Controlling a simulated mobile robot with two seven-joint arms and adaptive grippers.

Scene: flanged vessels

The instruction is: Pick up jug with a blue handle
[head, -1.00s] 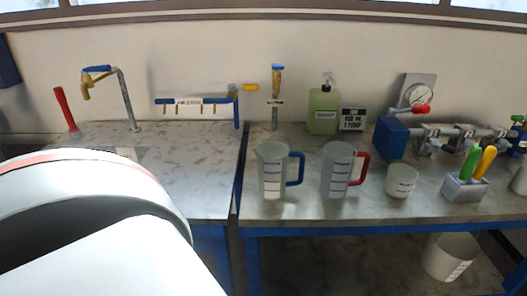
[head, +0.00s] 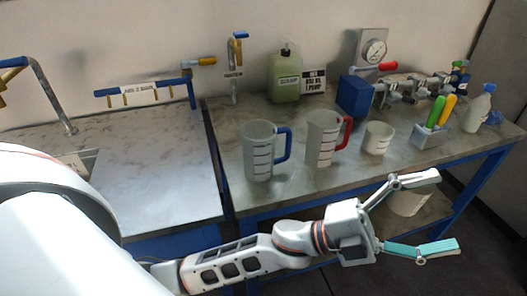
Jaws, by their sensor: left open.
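The jug with a blue handle (head: 258,153) stands upright on the grey bench in the head view, its handle on its right side. A similar jug with a red handle (head: 320,142) stands just right of it. My left gripper (head: 430,212) is open and empty, its teal-padded fingers spread wide. It is in front of the bench at the lower right, to the right of the blue-handled jug and apart from it. My right gripper is not in view.
A white beaker (head: 377,138) and a grey holder with green and yellow handles (head: 431,134) stand right of the jugs. A green bottle (head: 284,76) and a blue box (head: 354,96) are behind. A bucket (head: 408,203) sits below the bench. The sink counter (head: 160,165) at left is mostly clear.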

